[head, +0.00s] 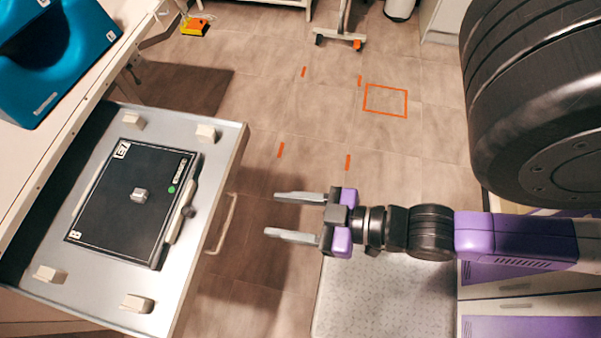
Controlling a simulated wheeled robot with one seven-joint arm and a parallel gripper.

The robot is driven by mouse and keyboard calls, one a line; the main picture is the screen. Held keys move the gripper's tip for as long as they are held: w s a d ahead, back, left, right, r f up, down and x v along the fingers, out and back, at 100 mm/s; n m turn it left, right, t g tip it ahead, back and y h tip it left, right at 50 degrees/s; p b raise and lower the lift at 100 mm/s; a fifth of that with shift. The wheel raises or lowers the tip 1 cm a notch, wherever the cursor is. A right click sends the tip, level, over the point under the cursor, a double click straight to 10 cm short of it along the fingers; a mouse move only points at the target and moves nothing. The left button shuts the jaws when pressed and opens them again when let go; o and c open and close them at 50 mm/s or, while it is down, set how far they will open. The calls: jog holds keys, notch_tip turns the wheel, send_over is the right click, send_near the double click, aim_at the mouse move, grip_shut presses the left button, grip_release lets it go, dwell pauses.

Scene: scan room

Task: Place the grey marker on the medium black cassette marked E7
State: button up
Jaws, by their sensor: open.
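The black cassette (112,205) lies flat in an open drawer at the left of the head view. A white label that looks like E7 is at its upper corner, with a second white label at its lower left and a green dot at its right. A small light grey block, the grey marker (139,195), rests on the cassette near its middle. My gripper (279,216) is open and empty. It is to the right of the drawer, apart from the marker and cassette, with its fingers pointing left.
The open drawer (167,127) has pale blocks near its corners and a handle (222,223) on its right side. A teal padded object (60,60) sits on the table above. Open floor (300,110) with orange marks lies beyond my gripper.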

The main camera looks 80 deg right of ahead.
jog(key=s+r, duration=0.1)
jog(key=r, duration=0.1)
jog(key=s+r, duration=0.2)
jog(key=shift+a, duration=0.15)
jog(key=shift+f, duration=0.1)
